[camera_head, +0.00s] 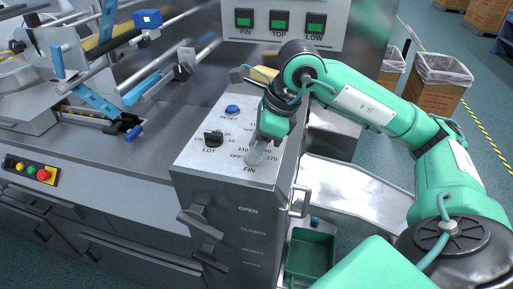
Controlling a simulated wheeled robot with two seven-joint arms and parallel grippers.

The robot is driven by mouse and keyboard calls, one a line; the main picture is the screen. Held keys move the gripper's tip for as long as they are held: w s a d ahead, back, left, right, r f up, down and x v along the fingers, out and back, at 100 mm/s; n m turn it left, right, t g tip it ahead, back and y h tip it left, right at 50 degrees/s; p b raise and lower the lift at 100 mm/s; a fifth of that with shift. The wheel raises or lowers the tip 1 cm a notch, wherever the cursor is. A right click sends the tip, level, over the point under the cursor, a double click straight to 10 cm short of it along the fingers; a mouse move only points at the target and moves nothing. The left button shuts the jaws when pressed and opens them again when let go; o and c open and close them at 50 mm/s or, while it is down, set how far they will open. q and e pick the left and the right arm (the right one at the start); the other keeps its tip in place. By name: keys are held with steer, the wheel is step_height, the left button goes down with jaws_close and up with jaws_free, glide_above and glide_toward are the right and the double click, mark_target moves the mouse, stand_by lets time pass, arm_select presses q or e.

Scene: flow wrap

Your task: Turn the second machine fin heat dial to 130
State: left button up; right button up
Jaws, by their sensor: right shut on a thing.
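The fin heat dial sits on the sloped top of a grey control box (195,160), above the "FIN" label, with "OFF", "110" and "170" printed around it. My right gripper (256,155) comes down from above and is shut on the dial. The fingers hide the dial, so its pointer and setting cannot be read. A black "LOT" knob (213,138) is to the left on the same panel, and a blue "RESET" button (233,109) is behind it. My left gripper is not in view.
Displays marked FIN (244,18), TOP and LOW glow green on the back panel. Handles (200,222) stick out from the box's front. A green bin (310,253) stands at the lower right. Metal rails and rollers fill the left.

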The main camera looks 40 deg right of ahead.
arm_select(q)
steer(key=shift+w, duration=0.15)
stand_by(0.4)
arm_select(e)
steer(key=o, duration=1)
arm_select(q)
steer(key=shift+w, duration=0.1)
arm_select(e)
steer(key=v, duration=1.3)
steer(key=shift+s+r, duration=0.1)
steer(key=shift+r, duration=0.3)
